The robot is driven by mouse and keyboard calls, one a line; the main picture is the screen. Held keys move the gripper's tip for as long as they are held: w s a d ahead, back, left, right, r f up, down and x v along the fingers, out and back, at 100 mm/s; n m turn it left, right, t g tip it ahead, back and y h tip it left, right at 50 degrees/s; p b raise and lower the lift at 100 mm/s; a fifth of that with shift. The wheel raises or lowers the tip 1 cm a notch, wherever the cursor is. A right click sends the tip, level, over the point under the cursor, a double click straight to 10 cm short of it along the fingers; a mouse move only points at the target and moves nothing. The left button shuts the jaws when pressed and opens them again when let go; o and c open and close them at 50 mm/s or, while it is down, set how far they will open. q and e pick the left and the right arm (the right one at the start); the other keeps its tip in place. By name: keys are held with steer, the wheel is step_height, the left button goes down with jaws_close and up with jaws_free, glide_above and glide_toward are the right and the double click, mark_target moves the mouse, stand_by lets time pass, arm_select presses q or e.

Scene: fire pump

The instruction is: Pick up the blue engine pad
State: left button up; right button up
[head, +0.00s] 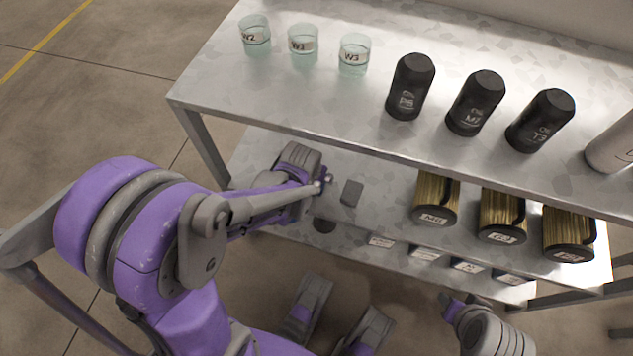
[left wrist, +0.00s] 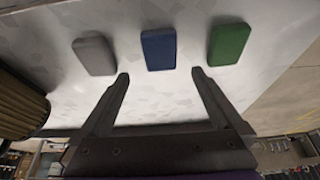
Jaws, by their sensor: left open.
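The blue engine pad (left wrist: 158,49) lies flat on the shelf surface in the left wrist view, between a grey pad (left wrist: 94,56) and a green pad (left wrist: 229,44). My left gripper (left wrist: 160,76) is open and empty. Its two fingertips are on either side of the blue pad's near end, a little short of it. In the head view my left gripper (head: 309,187) reaches over the lower shelf, just left of the grey pad (head: 351,193). The blue and green pads are hidden there by my arm.
The upper shelf (head: 330,105) overhangs the lower one and carries glass beakers (head: 303,44) and black bottles (head: 474,103). Brass-coloured filter cylinders (head: 436,197) stand on the lower shelf to the right. A metal leg (head: 203,150) stands at the left.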

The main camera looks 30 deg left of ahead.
arm_select(q)
steer(key=b+x, duration=0.2)
steer(key=x, duration=0.4)
steer(key=shift+w+a+f, duration=0.2)
steer(key=shift+w+f, duration=0.05)
steer(key=shift+w, duration=0.1)
steer(key=shift+f+b, duration=0.2)
steer(key=shift+b, duration=0.2)
steer(key=c, duration=1.4)
steer(key=shift+r, duration=0.1)
steer(key=shift+r, duration=0.2)
steer(key=p+v, duration=0.2)
steer(key=v, duration=0.1)
steer(key=shift+r, duration=0.4)
steer(key=s+d, duration=0.1)
steer(key=s, duration=0.4)
steer(key=s+d, duration=0.1)
steer(key=s, duration=0.5)
steer(key=s+d+p, duration=0.1)
steer(key=s+d, duration=0.1)
steer(key=s, duration=0.3)
steer(key=shift+s+f, duration=0.1)
steer(key=shift+s, duration=0.2)
